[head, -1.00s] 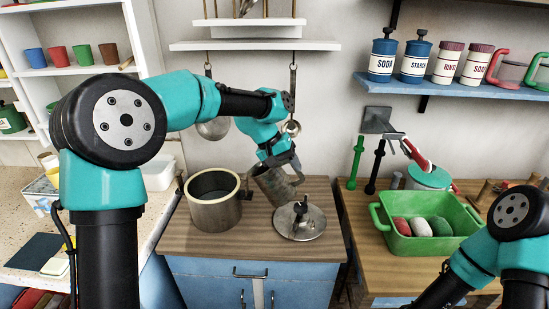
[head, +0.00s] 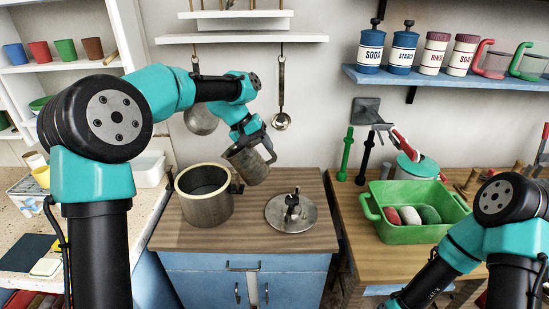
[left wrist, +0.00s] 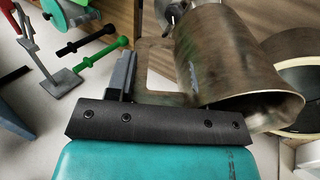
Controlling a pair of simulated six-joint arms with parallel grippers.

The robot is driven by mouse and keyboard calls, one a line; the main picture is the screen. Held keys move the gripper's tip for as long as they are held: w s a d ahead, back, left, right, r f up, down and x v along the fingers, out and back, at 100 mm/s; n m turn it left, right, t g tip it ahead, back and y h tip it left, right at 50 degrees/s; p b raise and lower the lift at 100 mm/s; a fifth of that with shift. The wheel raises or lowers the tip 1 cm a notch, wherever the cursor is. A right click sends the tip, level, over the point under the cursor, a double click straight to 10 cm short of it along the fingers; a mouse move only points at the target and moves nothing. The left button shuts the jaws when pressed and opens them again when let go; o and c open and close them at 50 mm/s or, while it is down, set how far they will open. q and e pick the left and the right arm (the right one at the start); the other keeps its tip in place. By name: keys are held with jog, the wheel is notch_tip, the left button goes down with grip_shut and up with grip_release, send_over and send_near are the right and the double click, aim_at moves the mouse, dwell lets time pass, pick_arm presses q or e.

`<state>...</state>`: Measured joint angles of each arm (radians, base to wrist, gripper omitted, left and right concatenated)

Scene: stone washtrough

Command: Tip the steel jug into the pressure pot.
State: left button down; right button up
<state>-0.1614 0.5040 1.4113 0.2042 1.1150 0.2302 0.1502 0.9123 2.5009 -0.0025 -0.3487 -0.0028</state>
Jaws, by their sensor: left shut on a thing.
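The steel jug (head: 247,164) is a dull grey metal vessel, held tilted above the counter with its mouth toward the pot. My left gripper (head: 252,138) is shut on it near its handle. The pressure pot (head: 208,208) stands open and upright on the wooden counter, just left of and below the jug. The left wrist view shows the jug (left wrist: 215,60) close up, its rim lying partly in front of the pot (left wrist: 301,85). I cannot see the jug's contents. My right gripper is out of frame; only its arm shows at lower right.
A round metal lid (head: 291,214) with a knob lies on the counter right of the pot. A green tub (head: 405,234) with several coloured lumps stands on the right-hand table. A ladle (head: 281,118) hangs on the wall behind. The counter front is clear.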

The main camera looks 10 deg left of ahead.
pick_arm(q)
jog(key=shift+n+t, duration=0.3)
jog(key=shift+n, duration=0.3)
jog(key=w+a, duration=0.1)
jog(key=a, duration=0.1)
jog(key=w+a+r, duration=0.1)
jog(key=a, duration=0.2)
jog(key=w+a, duration=0.1)
jog(key=a, duration=0.2)
jog(key=shift+r, duration=0.15)
jog(key=shift+d, duration=0.1)
jog(key=shift+w+d+y, duration=0.1)
jog(key=shift+d+y, duration=0.15)
jog(key=shift+y, duration=0.25)
jog(key=shift+w+d+f+g+y, duration=0.1)
jog(key=shift+d+f+g+y, duration=0.1)
jog(key=shift+f+y, duration=0.3)
jog(key=shift+d+f+g+y, duration=0.15)
jog(key=shift+f+g+y, duration=0.1)
jog(key=shift+y, duration=0.35)
jog(key=shift+d+f+g+y, duration=0.2)
jog(key=shift+f+g+y, duration=0.15)
jog(key=shift+f+y, duration=1.15)
